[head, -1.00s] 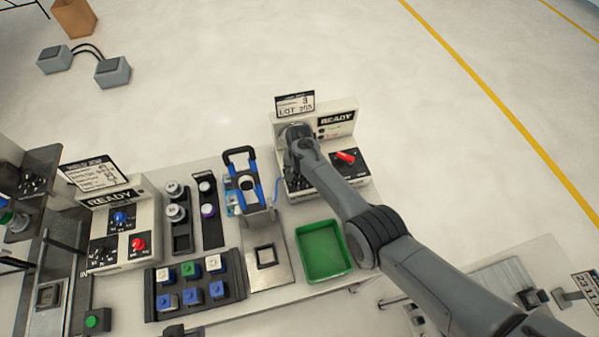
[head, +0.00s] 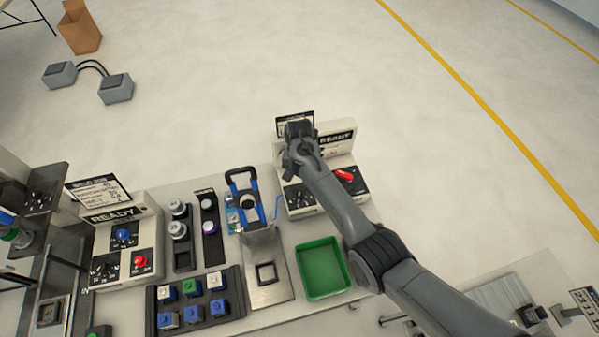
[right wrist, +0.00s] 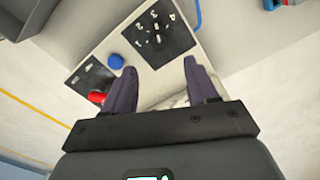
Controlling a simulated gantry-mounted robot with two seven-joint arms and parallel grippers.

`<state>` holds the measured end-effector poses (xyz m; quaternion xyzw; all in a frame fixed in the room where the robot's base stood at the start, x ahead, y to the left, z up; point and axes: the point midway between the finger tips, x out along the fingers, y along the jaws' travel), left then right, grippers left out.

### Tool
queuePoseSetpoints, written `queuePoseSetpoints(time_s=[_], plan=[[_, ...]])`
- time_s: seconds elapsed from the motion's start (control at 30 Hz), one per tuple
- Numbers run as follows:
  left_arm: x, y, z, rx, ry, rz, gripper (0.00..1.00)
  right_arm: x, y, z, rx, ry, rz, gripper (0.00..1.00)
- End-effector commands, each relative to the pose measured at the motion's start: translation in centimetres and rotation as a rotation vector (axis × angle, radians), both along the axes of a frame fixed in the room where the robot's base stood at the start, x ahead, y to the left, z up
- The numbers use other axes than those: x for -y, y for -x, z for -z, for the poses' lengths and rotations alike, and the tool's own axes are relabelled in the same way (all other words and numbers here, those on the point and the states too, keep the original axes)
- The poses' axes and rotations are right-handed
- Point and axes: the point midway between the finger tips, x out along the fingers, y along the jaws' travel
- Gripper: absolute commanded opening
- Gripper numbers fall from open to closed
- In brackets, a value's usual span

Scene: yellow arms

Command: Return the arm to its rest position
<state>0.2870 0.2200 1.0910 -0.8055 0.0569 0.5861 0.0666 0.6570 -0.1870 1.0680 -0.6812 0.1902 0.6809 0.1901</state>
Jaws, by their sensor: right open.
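My right arm (head: 365,240) reaches in from the lower right in the head view. Its gripper (head: 300,150) is over the right READY machine (head: 342,148), covering part of its upright panel and sign. In the right wrist view the two dark fingers of my right gripper (right wrist: 162,88) are apart with nothing between them. Beyond them are the machine's numbered dial (right wrist: 158,36), a blue knob (right wrist: 115,62) and a red knob (right wrist: 97,98), partly behind a finger. The red knob also shows in the head view (head: 344,175).
A green tray (head: 323,268) and a blue-handled fixture (head: 246,200) stand near the arm. A rack of coloured blocks (head: 195,300) and another READY machine (head: 122,240) stand to the left. The floor behind the bench is mostly clear.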

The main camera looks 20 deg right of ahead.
Motion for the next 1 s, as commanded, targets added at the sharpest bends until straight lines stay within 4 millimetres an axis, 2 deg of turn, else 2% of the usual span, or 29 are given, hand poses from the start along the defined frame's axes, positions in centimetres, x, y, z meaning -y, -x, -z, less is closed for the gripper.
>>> queuePoseSetpoints(time_s=[0.2, 0.67, 0.77, 0.87, 1.0], plan=[[0.0, 0.0, 0.0, 0.000, 0.001, -0.001, 0.43, 0.0, 0.0, -0.6, 0.000, 0.000, 0.000, 0.58], [0.3, 0.0, -0.3, -0.001, 0.014, -0.009, 0.43, 0.1, 0.5, -0.3, 0.003, -0.002, -0.009, 0.58], [0.3, 0.0, -0.9, -0.001, 0.014, -0.009, 0.43, 0.5, 1.6, 0.3, 0.013, -0.003, -0.031, 0.58], [0.3, 0.0, -1.8, -0.001, 0.013, -0.008, 0.43, 1.0, 3.5, 1.0, 0.033, -0.002, -0.071, 0.58], [0.2, 0.0, -3.4, 0.000, 0.009, -0.006, 0.43, 2.0, 8.0, 1.8, 0.075, 0.003, -0.156, 0.58]])
